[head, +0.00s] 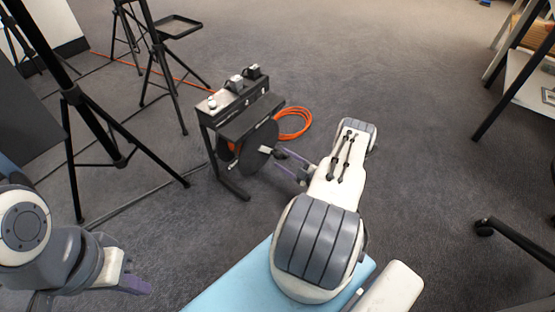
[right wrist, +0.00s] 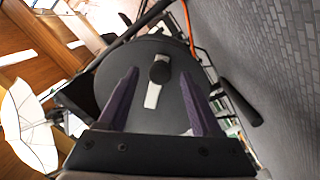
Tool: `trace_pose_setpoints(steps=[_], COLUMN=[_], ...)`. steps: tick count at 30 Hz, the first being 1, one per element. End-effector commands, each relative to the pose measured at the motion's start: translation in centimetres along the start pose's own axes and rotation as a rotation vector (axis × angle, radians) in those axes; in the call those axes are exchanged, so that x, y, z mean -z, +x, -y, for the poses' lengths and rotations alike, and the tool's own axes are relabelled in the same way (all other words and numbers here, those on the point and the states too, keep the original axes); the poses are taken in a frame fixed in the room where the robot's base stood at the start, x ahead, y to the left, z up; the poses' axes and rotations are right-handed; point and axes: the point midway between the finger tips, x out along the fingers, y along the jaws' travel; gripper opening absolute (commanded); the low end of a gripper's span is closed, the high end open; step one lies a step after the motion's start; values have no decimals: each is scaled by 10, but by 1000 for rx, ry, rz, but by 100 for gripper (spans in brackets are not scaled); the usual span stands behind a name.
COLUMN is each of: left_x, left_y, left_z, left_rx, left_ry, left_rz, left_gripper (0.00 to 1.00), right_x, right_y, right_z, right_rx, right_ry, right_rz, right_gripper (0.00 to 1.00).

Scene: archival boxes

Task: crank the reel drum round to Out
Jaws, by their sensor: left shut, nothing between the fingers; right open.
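The reel drum (head: 257,146) is a dark disc on a black floor stand. Its pale crank arm (right wrist: 152,95) ends in a dark knob (right wrist: 160,69). In the head view the pale crank arm (head: 266,150) points toward my right gripper (head: 283,160), which is open at the drum's right side. In the right wrist view the knob appears between the open fingertips (right wrist: 159,76), apart from both; I cannot tell how deep it is between them. My left gripper (head: 138,286) is shut and empty at the lower left, far from the reel. No Out mark is legible.
Orange cable (head: 293,123) lies coiled behind the drum and runs back across the carpet. Black tripod stands (head: 118,158) are at the left. A desk (head: 530,80) and chair base (head: 515,240) are at the right.

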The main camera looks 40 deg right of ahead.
Motion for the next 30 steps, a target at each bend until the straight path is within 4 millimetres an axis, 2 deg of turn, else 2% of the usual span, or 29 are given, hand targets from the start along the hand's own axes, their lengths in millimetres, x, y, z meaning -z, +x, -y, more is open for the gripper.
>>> trace_pose_setpoints(steps=[1, 6, 17, 20, 22, 23, 30], left_x=[0, -1, -1, -1, -1, -1, -1], left_y=[8, 16, 16, 16, 16, 16, 16], left_z=[1, 1, 1, 1, 1, 1, 1], left_rx=[0, 0, 0, 0, 0, 0, 0], left_ry=[0, 0, 0, 0, 0, 0, 0], left_rz=[0, 0, 0, 0, 0, 0, 0], left_gripper=[0, 0, 0, 0, 0, 0, 0], right_x=[-2, -1, 0, 0, 0, 0, 0], right_y=[9, 27, 33, 33, 33, 33, 32], right_z=[4, 2, 0, 0, 0, 0, 0], right_rx=[3, 2, 1, 1, 1, 1, 0], right_ry=[0, 0, 1, 1, 1, 1, 1], right_rz=[-3, 0, 1, 1, 1, 1, 1], right_gripper=[66, 66, 66, 32, 5, 0, 0])
